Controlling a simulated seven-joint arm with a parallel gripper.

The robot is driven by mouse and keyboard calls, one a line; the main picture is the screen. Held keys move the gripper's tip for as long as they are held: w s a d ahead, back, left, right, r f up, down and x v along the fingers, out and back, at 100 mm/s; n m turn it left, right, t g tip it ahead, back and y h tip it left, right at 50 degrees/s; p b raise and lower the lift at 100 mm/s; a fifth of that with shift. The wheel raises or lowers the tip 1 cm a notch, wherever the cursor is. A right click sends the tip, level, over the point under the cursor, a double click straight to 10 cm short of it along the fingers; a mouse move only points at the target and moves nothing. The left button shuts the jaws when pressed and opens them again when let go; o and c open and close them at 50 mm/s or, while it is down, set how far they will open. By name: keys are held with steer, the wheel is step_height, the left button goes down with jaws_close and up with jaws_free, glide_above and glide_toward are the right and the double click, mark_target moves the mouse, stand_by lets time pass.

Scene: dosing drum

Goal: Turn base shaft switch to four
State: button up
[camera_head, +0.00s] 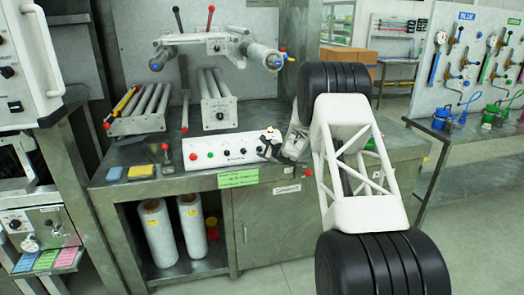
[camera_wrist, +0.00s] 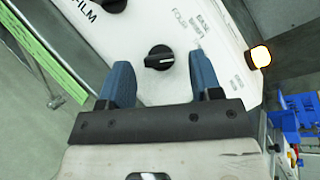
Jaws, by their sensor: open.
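The white control box (camera_head: 225,150) stands on the bench, with my gripper (camera_head: 268,148) over its right end. In the wrist view, a black rotary switch (camera_wrist: 158,58) sits on the white panel (camera_wrist: 150,25). Small print beside it seems to read "BASE SHAFT" and "FOUR". A pale line runs across the knob, roughly sideways in the picture. My gripper (camera_wrist: 163,72) is open, its two blue fingers on either side of the knob with gaps to it. I cannot tell how high the fingertips are above the panel. In the head view, my gripper hides the switch.
Another black knob (camera_wrist: 113,4) lies near the "FILM" label. A glowing orange-yellow button (camera_wrist: 260,55) is at the panel's right edge. A green label strip (camera_wrist: 45,55) runs along the bench front. A red-topped lever (camera_head: 165,155) stands left of the box, and a roller unit (camera_head: 218,105) behind it.

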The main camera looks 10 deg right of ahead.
steer(key=shift+w+a+f, duration=0.15)
steer(key=shift+w+a, duration=0.15)
steer(key=shift+w, duration=0.2)
steer(key=shift+c, duration=0.3)
steer(key=c, duration=0.9)
steer(key=shift+n, duration=0.4)
steer(key=n+g, duration=0.1)
steer(key=n, duration=0.1)
steer(key=n+g, duration=0.2)
steer(key=n, duration=0.1)
steer(key=shift+w+d, duration=0.1)
steer(key=shift+w, duration=0.05)
steer(key=n+g, duration=0.1)
steer(key=n, duration=0.1)
steer(key=n+g, duration=0.1)
steer(key=n+g+h, duration=0.1)
steer(key=n, duration=0.1)
steer(key=shift+w+r+n, duration=0.1)
steer(key=shift+r+n, duration=0.2)
